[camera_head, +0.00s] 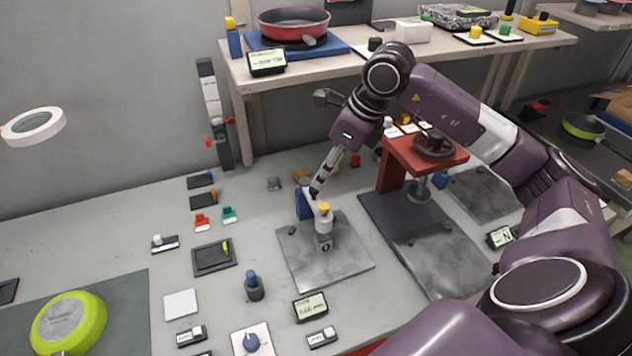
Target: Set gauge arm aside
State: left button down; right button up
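A small grey device with a yellow cap (323,226) stands upright on a grey metal plate (345,266) in the middle of the bench; it may carry the gauge arm, but I cannot tell for sure. A blue block (303,203) stands right behind it. My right gripper (316,188) points down from above, with its fingertips at the top of the device and block. The fingers are thin and close together, so I cannot tell whether they hold anything or touch. My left gripper is not in view.
A red press stand (391,170) with a black wheel is to the right. A green pan (68,322) lies at lower left. A small display (310,306) and a blue knob (253,286) are in front. A raised shelf with a red pan (293,24) stands behind.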

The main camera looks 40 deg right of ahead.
aim_at(313, 195)
jog(key=shift+p+x, duration=0.45)
jog(key=shift+x, duration=2.2)
jog(key=shift+w, duration=0.1)
grip_shut()
